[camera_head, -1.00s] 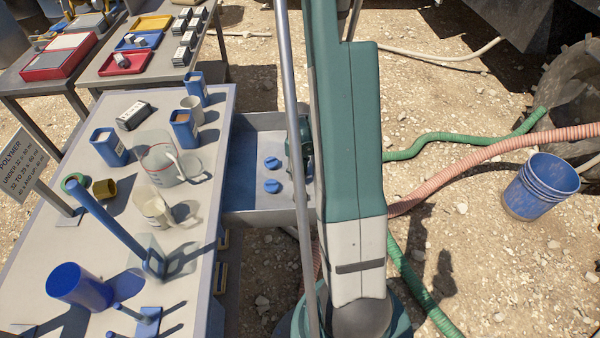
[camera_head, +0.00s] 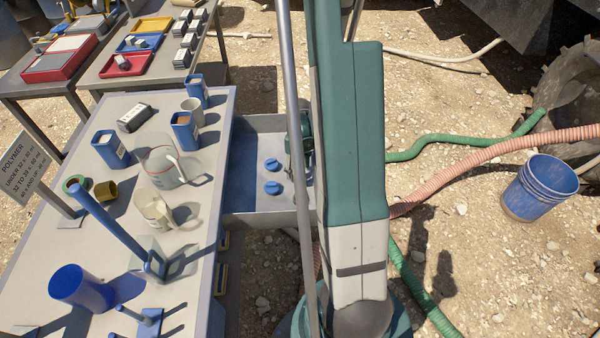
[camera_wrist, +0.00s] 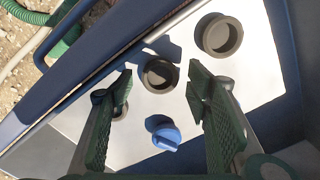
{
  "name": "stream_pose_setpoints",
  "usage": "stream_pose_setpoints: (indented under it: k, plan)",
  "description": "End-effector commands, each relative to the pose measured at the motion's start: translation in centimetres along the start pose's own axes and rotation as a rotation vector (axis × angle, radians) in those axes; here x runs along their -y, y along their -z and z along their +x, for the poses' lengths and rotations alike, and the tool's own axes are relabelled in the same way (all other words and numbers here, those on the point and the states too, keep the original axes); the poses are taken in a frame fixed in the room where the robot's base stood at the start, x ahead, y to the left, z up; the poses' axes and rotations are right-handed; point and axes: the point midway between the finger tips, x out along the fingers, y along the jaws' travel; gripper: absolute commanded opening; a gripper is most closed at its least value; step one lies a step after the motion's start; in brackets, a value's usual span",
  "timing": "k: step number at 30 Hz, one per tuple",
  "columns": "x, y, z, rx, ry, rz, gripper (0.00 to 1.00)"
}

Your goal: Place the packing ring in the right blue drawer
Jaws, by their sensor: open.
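My gripper (camera_wrist: 165,95) is open and empty in the wrist view. Its fingers are over a pale metal plate (camera_wrist: 135,143) with several dark brown round ring-like fittings. One fitting (camera_wrist: 160,74) shows between and beyond the fingertips, another (camera_wrist: 219,35) is farther off, and a third is partly hidden by the left finger. A blue knob (camera_wrist: 165,133) is between the fingers. In the head view my arm hides most of the gripper above a grey bin. I cannot tell which piece is the packing ring or which part is the right blue drawer.
The grey bin (camera_head: 262,216) adjoins the table (camera_head: 100,240), which holds jugs, blue containers, a blue cup (camera_head: 80,288) and a leaning blue bar (camera_head: 108,222). A blue handled edge (camera_wrist: 75,62) borders the plate. Hoses and a blue bucket (camera_head: 540,187) are at right.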

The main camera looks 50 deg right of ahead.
Motion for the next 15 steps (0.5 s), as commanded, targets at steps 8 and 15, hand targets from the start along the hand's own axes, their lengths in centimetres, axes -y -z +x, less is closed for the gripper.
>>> stream_pose_setpoints:
  k: [8, 15]
  plan:
    - [0.1, -0.1, -3.7, 0.0, 0.0, 0.0, 0.49]
    - [0.0, 0.0, -6.7, 0.0, 0.0, 0.0, 0.49]
